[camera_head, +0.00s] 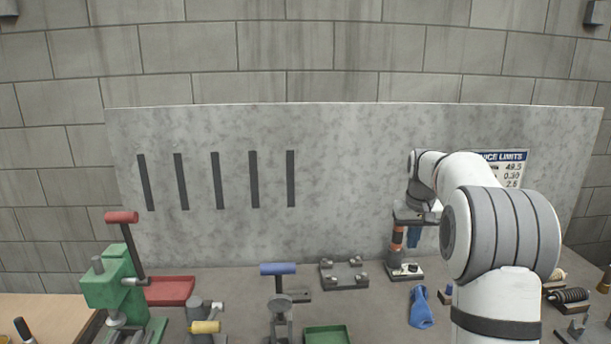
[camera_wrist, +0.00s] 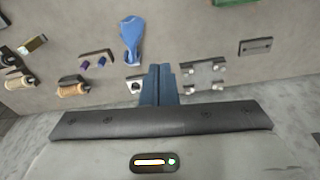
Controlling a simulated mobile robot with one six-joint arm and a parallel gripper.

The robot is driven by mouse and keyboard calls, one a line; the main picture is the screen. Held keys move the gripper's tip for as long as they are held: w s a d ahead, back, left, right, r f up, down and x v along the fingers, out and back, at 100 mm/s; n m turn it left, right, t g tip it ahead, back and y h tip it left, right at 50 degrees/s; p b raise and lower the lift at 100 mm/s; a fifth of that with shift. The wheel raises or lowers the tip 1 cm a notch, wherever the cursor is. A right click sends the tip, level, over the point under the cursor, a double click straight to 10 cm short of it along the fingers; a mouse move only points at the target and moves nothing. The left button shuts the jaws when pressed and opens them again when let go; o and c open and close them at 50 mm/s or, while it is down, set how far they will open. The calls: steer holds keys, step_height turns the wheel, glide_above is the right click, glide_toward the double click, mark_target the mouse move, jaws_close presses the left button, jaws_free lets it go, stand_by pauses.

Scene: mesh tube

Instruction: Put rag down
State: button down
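The blue rag (camera_head: 420,307) lies crumpled on the grey bench top in the head view. It also shows in the wrist view (camera_wrist: 131,38), beyond my fingertips and a little to the left. My gripper (camera_head: 414,246) is above the bench, nearer the back panel than the rag and apart from it. Its dark blue fingers point down. In the wrist view the fingers (camera_wrist: 161,68) are together, with nothing visible between them. The arm hides part of the bench on the right.
A small stand (camera_head: 405,270) with an orange and black column is close beside my gripper. A fixture with posts (camera_head: 343,274) is to the left. A green tray (camera_head: 327,335), red tray (camera_head: 170,291) and green press (camera_head: 112,285) stand farther left. A spool (camera_head: 571,295) is at right.

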steer(key=s+a+r+b, duration=0.15)
steer(key=s+a, duration=0.35)
steer(key=s, duration=0.5)
steer(key=s+a+f+b, duration=0.1)
steer(key=s+a+f, duration=0.1)
steer(key=s, duration=0.6)
steer(key=s+a+f+t, duration=0.1)
steer(key=s+a+f, duration=0.1)
steer(key=s, duration=0.7)
steer(key=s+a+f+b, duration=0.1)
steer(key=s+a+f, duration=0.2)
steer(key=s, duration=0.6)
steer(key=shift+f+n+t+b, duration=0.3)
steer(key=shift+f+t, duration=0.1)
steer(key=shift+f, duration=0.4)
